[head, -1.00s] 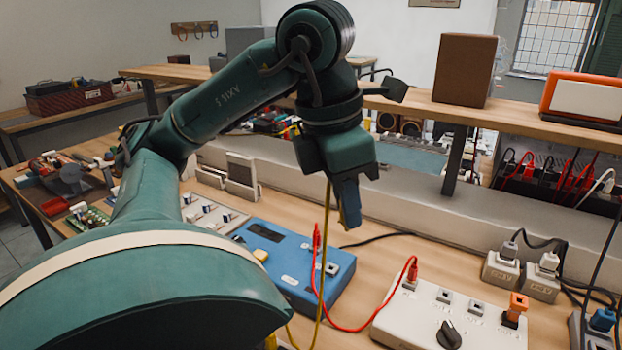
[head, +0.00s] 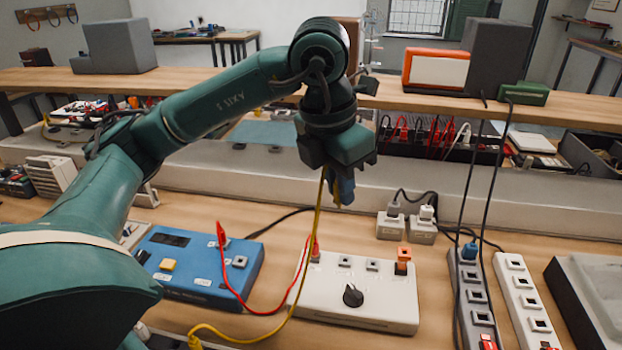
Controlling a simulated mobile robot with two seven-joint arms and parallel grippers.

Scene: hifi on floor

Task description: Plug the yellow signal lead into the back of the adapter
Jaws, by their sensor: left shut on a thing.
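My left gripper (head: 341,188) points down above the bench, over the back of a white box. It is shut on the end of the yellow lead (head: 318,225); the plug between the fingers is mostly hidden. The lead hangs down in front of the white box to a yellow end (head: 195,341) at the bottom edge of the head view. An orange block (head: 403,260), which looks like the adapter, stands upright in a socket of the white box (head: 335,294), right of and below the gripper. Its back face is hidden. My right gripper is not in view.
A blue box (head: 205,262) stands left, joined to the white box by a red lead (head: 250,311). Grey plug blocks (head: 390,227) stand behind the orange block. Power strips (head: 520,300) with black cables rise at right. A shelf (head: 440,98) crosses behind my arm.

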